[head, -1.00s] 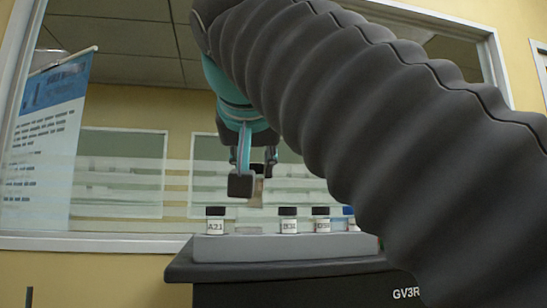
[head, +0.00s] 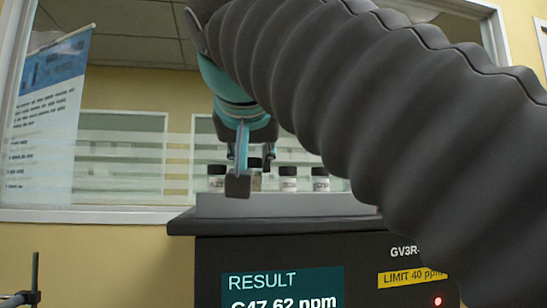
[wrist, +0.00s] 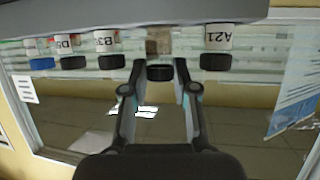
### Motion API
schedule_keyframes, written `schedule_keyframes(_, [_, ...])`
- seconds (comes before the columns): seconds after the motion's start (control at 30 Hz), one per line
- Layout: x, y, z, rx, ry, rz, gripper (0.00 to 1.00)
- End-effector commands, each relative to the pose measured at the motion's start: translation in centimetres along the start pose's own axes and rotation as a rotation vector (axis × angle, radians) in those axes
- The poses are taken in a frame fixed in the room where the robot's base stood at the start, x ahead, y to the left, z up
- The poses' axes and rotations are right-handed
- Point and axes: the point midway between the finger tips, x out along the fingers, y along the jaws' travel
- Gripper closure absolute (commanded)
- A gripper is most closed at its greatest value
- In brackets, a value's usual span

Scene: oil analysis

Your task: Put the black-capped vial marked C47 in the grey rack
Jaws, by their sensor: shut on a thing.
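My gripper (head: 252,178) is shut on a black-capped vial (head: 255,183), lowered to the row of vials at the grey rack (head: 300,206). The held vial's brownish body also shows in the wrist view (wrist: 152,47), with its black cap between my fingers (wrist: 160,78). Its label cannot be read. It stands in the gap between the vial A21 (head: 216,182) and a vial whose label starts with B3 (head: 288,183). A finger hides part of it in the head view. Whether its base touches the rack's floor is hidden.
Another black-capped vial (head: 320,183) stands to the right. A blue-capped vial (wrist: 41,63) shows in the wrist view. The rack sits on a dark analyser (head: 215,225), whose screen (head: 282,287) reads RESULT, C47 62 ppm. A LIMIT 40 ppm label (head: 412,277) is beside it.

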Motion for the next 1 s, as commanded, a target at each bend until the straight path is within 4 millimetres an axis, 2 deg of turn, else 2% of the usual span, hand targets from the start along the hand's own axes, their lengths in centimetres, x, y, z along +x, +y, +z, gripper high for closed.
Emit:
schedule_keyframes(0.87, [0.5,0.0,1.2,0.000,0.000,0.000,1.00])
schedule_keyframes(0.9, [0.5,0.0,1.1,0.000,0.000,0.000,0.62])
schedule_keyframes(0.97, [0.4,0.0,1.1,0.000,0.000,0.000,0.47])
schedule_keyframes(1.0, [0.5,0.0,1.1,0.000,0.000,0.000,0.43])
